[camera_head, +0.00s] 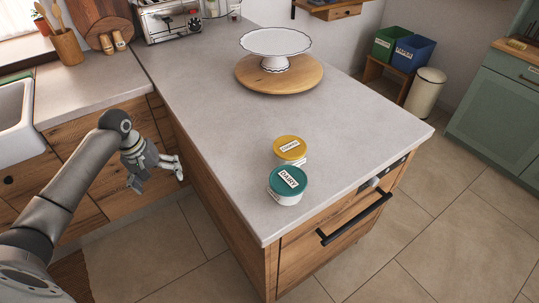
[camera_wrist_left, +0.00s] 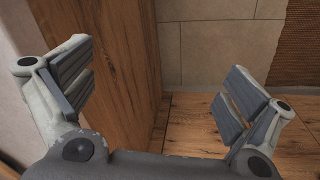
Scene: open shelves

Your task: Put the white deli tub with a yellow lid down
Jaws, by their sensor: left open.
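The white deli tub with a yellow lid (camera_head: 290,149) stands upright on the grey counter, its lid labelled. A similar white tub with a teal lid (camera_head: 287,184) marked "DAIRY" stands just in front of it and hides part of its lower side. My left gripper (camera_head: 158,180) is open and empty, off the counter's left side and clear of both tubs. In the left wrist view, its two fingers (camera_wrist_left: 156,92) are wide apart with nothing between them. Neither tub shows in that view. My right gripper is not in view.
The counter (camera_head: 215,85) has free room around the tubs. A white cake stand (camera_head: 276,42) sits on a round wooden board (camera_head: 262,80) farther back. The counter's wooden side panel (camera_wrist_left: 100,60) is close to my left gripper.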

